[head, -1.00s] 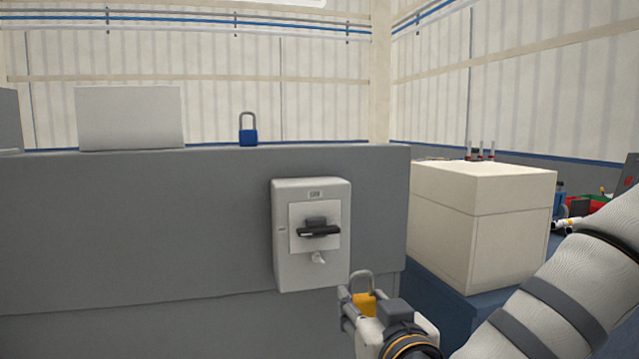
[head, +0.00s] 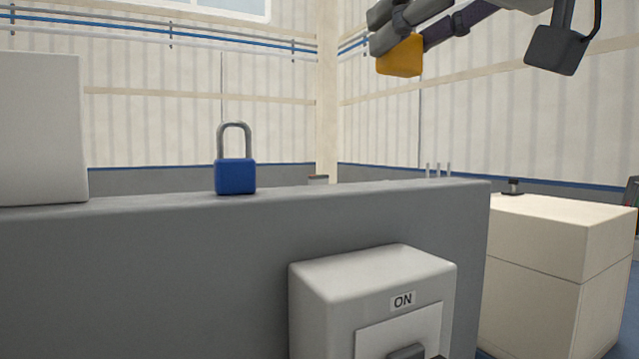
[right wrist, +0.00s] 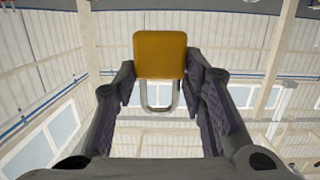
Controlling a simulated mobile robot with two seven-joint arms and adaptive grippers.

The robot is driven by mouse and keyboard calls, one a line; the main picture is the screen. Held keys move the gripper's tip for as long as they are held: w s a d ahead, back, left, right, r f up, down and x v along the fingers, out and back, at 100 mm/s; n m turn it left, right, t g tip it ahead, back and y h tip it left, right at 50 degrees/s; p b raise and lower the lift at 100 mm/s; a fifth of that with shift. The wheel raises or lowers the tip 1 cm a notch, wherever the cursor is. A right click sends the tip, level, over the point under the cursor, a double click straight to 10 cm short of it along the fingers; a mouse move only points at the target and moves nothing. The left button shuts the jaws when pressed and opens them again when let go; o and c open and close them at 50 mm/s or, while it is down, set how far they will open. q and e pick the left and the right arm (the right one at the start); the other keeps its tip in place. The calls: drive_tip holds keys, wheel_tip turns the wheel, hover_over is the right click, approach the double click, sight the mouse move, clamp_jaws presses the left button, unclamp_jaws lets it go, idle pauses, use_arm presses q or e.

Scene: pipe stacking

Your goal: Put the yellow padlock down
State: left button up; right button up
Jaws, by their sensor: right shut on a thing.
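The yellow padlock (head: 400,57) is high in the upper right of the head view, in the air above the grey cabinet's right part. My right gripper (head: 398,38) is shut on it. In the right wrist view the yellow padlock (right wrist: 160,54) sits between the two fingertips of the right gripper (right wrist: 160,75), with its shackle pointing towards the palm. Fingers cover part of the padlock in the head view. My left gripper is in neither view.
A blue padlock (head: 235,176) stands upright on the grey cabinet (head: 150,260), beside a white panel (head: 40,130). A switch box (head: 370,280) marked ON is on the cabinet's front. A cream box (head: 550,260) is at right. The cabinet top looks clear right of the blue padlock.

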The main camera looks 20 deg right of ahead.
drive_tip(key=w+f, duration=0.3)
drive_tip(key=w, duration=0.1)
drive_tip(key=w+d+f, duration=0.1)
drive_tip(key=w+f, duration=0.1)
drive_tip(key=w, duration=0.2)
drive_tip(key=w+d+f, duration=0.1)
drive_tip(key=w+f, duration=0.2)
drive_tip(key=w, duration=0.1)
drive_tip(key=shift+d+f, duration=0.2)
drive_tip(key=shift+f, duration=0.15)
drive_tip(key=f, duration=0.3)
drive_tip(key=shift+w, duration=0.3)
drive_tip(key=shift+f, duration=0.35)
